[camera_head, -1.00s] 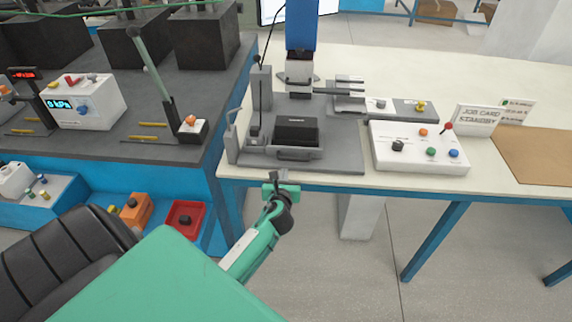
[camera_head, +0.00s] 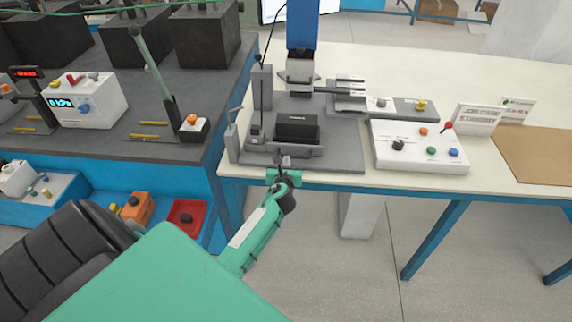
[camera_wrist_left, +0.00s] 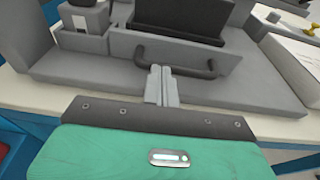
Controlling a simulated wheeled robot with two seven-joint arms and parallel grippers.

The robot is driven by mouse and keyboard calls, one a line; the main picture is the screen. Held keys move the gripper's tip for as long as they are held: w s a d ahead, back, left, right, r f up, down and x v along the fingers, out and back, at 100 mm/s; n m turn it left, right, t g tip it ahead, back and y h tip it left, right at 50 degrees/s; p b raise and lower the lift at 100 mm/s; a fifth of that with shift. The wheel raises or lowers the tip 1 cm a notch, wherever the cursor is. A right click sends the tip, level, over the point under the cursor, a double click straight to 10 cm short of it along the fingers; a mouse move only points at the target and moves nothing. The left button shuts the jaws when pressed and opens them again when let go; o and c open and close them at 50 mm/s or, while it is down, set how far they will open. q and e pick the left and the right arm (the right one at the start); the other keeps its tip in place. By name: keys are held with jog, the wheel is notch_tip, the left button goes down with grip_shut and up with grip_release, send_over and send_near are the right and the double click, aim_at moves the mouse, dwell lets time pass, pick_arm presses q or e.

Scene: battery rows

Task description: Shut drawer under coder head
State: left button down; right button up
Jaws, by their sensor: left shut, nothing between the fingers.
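The grey drawer (camera_head: 309,152) sits on a grey base plate under the blue-columned coder head (camera_head: 300,70). A black box (camera_head: 297,128) rests in it. In the left wrist view, the drawer front (camera_wrist_left: 226,66) carries a dark bar handle (camera_wrist_left: 205,70). The black box (camera_wrist_left: 190,18) stands behind that front. My left gripper (camera_head: 286,161) is shut and empty, with its fingertips at the drawer front. In the left wrist view, the fingertips (camera_wrist_left: 161,70) overlap the handle near its left end; I cannot tell whether they press on it. My right gripper is not in view.
A white control box (camera_head: 418,150) with coloured knobs stands right of the base plate (camera_head: 348,158). A small lever post (camera_head: 232,138) stands at its left edge. A dark bench (camera_head: 100,130) with other devices is on the left. The right table's front edge lies beneath my gripper.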

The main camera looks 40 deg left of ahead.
aim_at(288, 147)
pick_arm(q)
jog(key=x, duration=0.2)
jog(key=r+x, duration=0.1)
jog(key=x, duration=0.5)
jog(key=shift+w+a+r+b, duration=0.1)
jog(key=shift+r+b, duration=0.25)
jog(key=shift+b, duration=0.05)
